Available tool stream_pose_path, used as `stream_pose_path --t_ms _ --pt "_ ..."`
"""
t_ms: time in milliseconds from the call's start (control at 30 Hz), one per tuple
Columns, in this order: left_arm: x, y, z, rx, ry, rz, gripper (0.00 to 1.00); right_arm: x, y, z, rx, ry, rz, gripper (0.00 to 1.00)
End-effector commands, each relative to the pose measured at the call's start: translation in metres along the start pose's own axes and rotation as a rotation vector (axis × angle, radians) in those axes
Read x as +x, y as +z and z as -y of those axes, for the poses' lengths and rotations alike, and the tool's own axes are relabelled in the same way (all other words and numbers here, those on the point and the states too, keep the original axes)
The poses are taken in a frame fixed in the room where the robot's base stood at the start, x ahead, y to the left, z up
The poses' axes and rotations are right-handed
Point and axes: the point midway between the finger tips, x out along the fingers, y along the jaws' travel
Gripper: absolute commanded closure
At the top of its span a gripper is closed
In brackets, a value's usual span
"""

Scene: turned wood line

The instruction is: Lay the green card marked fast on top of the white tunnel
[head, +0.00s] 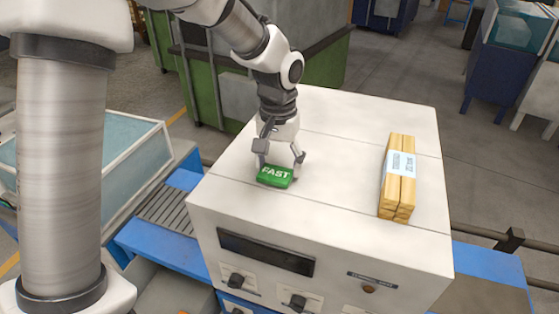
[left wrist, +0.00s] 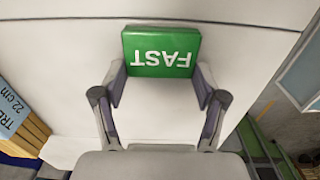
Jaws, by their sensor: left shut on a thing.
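The green card (head: 275,177) with white FAST lettering is at the white tunnel's top, left of its middle in the head view. It also shows in the left wrist view (left wrist: 160,42), between the fingertips. My left gripper (head: 279,165) points down over the tunnel and is shut on the card. The card is at or just above the top surface; I cannot tell whether it touches. The white tunnel (head: 335,205) is a large box with a dark window and knobs on its front. My right gripper is not in view.
A bundle of wooden sticks (head: 398,190) with a pale label lies on the tunnel's top at the right. The top between card and bundle is clear. A blue-framed roller conveyor (head: 165,212) runs in at the left. Green and blue bins stand behind on the floor.

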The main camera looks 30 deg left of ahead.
Motion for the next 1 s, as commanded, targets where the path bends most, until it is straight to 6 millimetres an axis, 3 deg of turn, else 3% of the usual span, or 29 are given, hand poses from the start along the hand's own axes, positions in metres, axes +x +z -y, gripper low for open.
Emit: stream_pose_path --t_ms 33,67,100,133,567,667,1000 --pt "0.003 0.0 0.0 0.0 0.0 0.001 0.51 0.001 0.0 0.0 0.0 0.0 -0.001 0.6" --pt "0.003 0.0 0.0 0.0 0.0 0.001 0.24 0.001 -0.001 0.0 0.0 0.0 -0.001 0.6" --pt "0.002 0.0 0.0 0.0 0.0 0.0 0.1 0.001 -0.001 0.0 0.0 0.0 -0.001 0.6" --pt "0.002 0.0 0.0 0.0 0.0 0.001 0.03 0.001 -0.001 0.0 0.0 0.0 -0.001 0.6" --pt "-0.004 0.0 0.0 0.0 0.0 -0.001 0.03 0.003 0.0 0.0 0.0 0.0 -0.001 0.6" --pt "-0.02 -0.001 0.0 -0.001 0.001 -0.005 0.03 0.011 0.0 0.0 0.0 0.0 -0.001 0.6" --pt "-0.103 -0.001 0.0 -0.001 0.001 -0.004 0.03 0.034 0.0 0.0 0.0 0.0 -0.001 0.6"
